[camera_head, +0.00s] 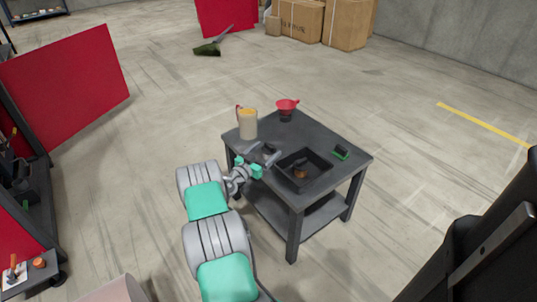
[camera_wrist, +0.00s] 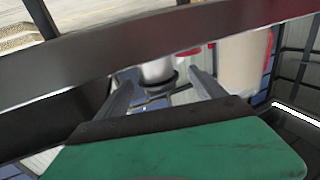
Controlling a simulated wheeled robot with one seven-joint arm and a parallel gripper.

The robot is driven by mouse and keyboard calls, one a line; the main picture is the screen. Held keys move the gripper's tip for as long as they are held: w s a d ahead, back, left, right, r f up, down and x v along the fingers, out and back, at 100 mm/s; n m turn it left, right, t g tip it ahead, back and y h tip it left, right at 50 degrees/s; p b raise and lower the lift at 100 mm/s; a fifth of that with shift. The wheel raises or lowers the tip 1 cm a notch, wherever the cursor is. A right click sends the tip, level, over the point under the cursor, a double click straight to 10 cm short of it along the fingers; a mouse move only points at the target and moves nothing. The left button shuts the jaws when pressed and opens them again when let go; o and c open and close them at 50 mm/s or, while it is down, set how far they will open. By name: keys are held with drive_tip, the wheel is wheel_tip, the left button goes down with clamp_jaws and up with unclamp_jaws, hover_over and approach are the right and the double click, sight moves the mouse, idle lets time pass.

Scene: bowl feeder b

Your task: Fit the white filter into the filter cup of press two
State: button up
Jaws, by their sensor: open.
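My gripper (camera_head: 262,155) is over the left part of the dark table (camera_head: 338,148), with its two grey fingers apart. In the wrist view my gripper (camera_wrist: 162,78) is open. A white round piece with a dark ring (camera_wrist: 158,70) shows beyond and between the fingertips; I cannot tell whether it is the white filter. No contact with it is visible. A red funnel-shaped cup (camera_head: 287,105) stands at the table's back corner on a dark base. I cannot tell whether it is the filter cup of press two. A small dark object (camera_head: 270,148) lies near the fingertips.
A black tray (camera_head: 318,182) holds a small brown object (camera_head: 300,173). A dark bar (camera_wrist: 60,70) crosses the wrist view.

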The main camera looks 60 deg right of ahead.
drive_tip(key=d, duration=0.1)
drive_tip(key=d+b, duration=0.1)
drive_tip(key=d, duration=0.1)
drive_tip(key=s+d, duration=0.1)
drive_tip(key=shift+d+f, duration=0.2)
drive_tip(key=shift+f, duration=0.05)
drive_tip(key=shift+d+r, duration=0.15)
drive_tip(key=shift+d, duration=0.1)
drive_tip(key=c, duration=1.5)
